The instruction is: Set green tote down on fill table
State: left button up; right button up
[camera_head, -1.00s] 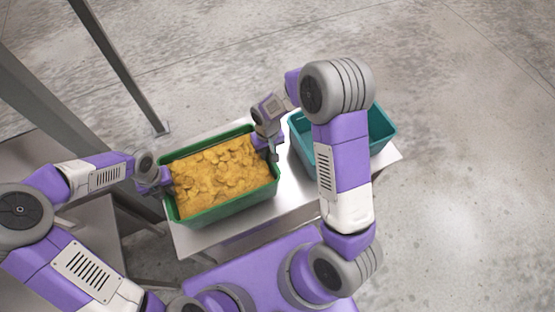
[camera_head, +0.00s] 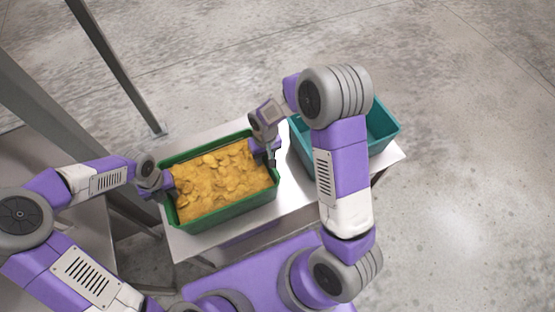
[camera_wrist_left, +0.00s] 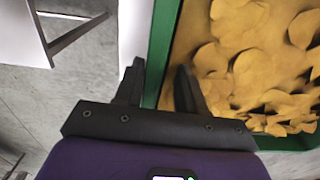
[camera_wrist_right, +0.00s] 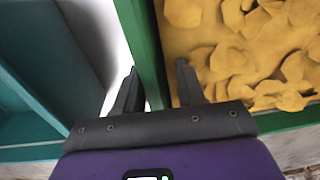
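The green tote (camera_head: 222,216), full of yellow chip-like pieces, is over the left part of the pale metal fill table (camera_head: 200,246). It looks level; whether its base touches the top is hidden. My left gripper (camera_head: 168,182) is at the tote's left end, its fingers on either side of the green wall in the left wrist view (camera_wrist_left: 160,75). My right gripper (camera_head: 272,160) is at the right end, with the wall between its fingers in the right wrist view (camera_wrist_right: 157,70).
A teal tote (camera_head: 383,123) stands on the right part of the table, partly behind my right arm, with a narrow gap beside the green tote. A grey metal post (camera_head: 118,68) stands behind at left. Open concrete floor (camera_head: 470,180) lies to the right.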

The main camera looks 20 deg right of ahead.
pick_arm(q)
jog(key=shift+o, duration=0.6)
jog(key=shift+a, duration=0.15)
pick_arm(e)
jog(key=shift+o, duration=0.5)
jog(key=shift+d, duration=0.1)
pick_arm(q)
jog(key=shift+r, duration=0.1)
jog(key=shift+a+r, duration=0.1)
jog(key=shift+r, duration=0.15)
pick_arm(e)
jog(key=shift+d, duration=0.1)
jog(key=shift+r, duration=0.15)
pick_arm(q)
notch_tip(320, 180, up, 11)
jog(key=shift+r, duration=0.15)
pick_arm(e)
notch_tip(320, 180, up, 12)
jog(key=shift+d, duration=0.25)
jog(key=shift+f, duration=0.2)
